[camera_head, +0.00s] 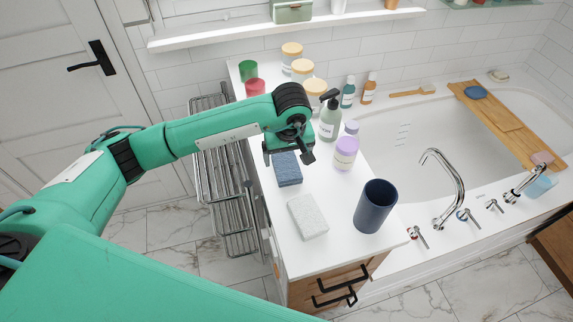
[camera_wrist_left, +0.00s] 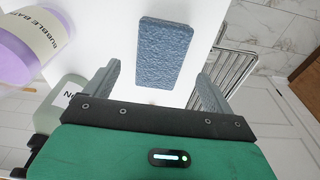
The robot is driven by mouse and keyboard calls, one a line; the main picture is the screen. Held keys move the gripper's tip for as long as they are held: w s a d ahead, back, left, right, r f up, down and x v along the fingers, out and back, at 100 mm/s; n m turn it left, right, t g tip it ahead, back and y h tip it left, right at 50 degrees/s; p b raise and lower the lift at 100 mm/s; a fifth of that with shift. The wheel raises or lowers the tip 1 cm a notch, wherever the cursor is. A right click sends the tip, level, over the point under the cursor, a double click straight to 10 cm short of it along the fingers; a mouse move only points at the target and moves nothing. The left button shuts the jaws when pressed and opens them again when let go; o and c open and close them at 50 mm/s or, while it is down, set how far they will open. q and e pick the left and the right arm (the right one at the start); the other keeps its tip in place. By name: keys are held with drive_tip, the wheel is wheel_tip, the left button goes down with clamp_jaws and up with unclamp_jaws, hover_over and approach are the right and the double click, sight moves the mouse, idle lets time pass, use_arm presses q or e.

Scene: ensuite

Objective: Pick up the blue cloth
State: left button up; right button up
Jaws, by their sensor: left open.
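The blue cloth (camera_head: 286,169) is a folded, textured rectangle lying flat on the white counter top, near its left edge. It also shows in the left wrist view (camera_wrist_left: 164,54), ahead of the fingers and between their lines. My left gripper (camera_head: 289,156) is above the far end of the cloth in the head view, pointing down. In the left wrist view my left gripper (camera_wrist_left: 158,88) has its two fingers wide apart with nothing between them. It appears apart from the cloth. The near part of the cloth is in plain sight. My right gripper is not in view.
A white cloth (camera_head: 307,216) and a dark blue cup (camera_head: 375,206) stand nearer on the counter (camera_head: 290,250). A purple bottle (camera_head: 345,153) and a pump bottle (camera_head: 329,121) are right of my gripper. A metal rack (camera_head: 222,180) is left; the bathtub (camera_head: 410,150) is right.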

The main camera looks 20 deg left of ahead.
sight(287, 165)
use_arm(q)
drive_tip(key=shift+f+p, duration=0.5)
drive_tip(key=shift+f, duration=0.05)
drive_tip(key=f, duration=0.1)
drive_tip(key=f+p, duration=0.1)
drive_tip(key=f, duration=0.1)
drive_tip(key=shift+w+a+f+p, duration=0.1)
drive_tip(key=shift+w+a+p, duration=0.2)
drive_tip(key=shift+w, duration=0.1)
drive_tip(key=shift+f, duration=0.5)
drive_tip(key=c, duration=1.1)
